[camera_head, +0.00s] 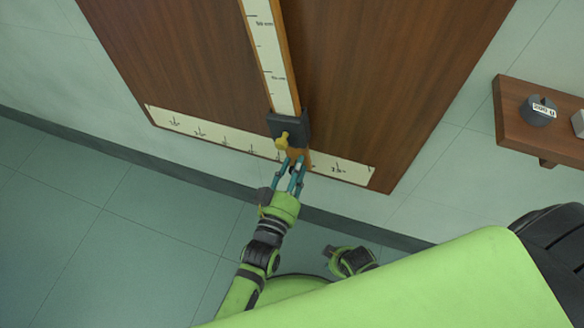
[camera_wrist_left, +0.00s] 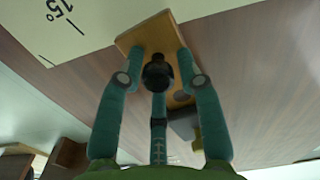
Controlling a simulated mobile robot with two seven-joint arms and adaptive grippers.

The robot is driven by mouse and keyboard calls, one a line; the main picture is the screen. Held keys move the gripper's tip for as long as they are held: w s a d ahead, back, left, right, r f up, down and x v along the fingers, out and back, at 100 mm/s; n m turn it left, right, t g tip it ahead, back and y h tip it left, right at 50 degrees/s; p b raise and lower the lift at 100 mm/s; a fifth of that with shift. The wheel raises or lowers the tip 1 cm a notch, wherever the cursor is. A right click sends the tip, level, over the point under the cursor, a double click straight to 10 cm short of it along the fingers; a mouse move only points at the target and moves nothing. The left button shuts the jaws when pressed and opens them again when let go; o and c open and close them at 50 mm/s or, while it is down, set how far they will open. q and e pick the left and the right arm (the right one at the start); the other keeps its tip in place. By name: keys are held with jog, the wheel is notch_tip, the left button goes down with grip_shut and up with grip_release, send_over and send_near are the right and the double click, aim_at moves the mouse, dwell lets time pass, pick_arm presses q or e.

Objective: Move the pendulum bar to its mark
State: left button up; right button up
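The pendulum bar (camera_head: 268,52) is a wooden strip with a white ruled face, hanging slightly tilted before a dark wooden board (camera_head: 370,75). A dark sliding block (camera_head: 290,122) with a yellow knob (camera_head: 282,142) sits on its lower part. Its bare wooden lower end (camera_wrist_left: 135,37) carries a round black knob (camera_wrist_left: 158,76). My left gripper (camera_head: 292,160) is at this end, its three fingers spread around the black knob with small gaps showing. My right gripper (camera_head: 330,252) is low, away from the bar; its finger state is unclear. I cannot tell which mark is meant.
A white angle scale (camera_head: 215,137) runs along the board's bottom; the left wrist view shows its 15° mark (camera_wrist_left: 62,12). A wooden wall shelf (camera_head: 512,115) at right holds a grey labelled cylinder (camera_head: 540,110) and a white object (camera_head: 579,123). The floor (camera_head: 110,220) at left is clear.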

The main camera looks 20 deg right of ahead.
dwell(0.3)
pick_arm(q)
jog(key=shift+s+a+f, duration=0.1)
jog(key=shift+s+a, duration=0.1)
jog(key=shift+s, duration=0.05)
jog(key=v, duration=1.1)
jog(key=shift+s+a, duration=0.1)
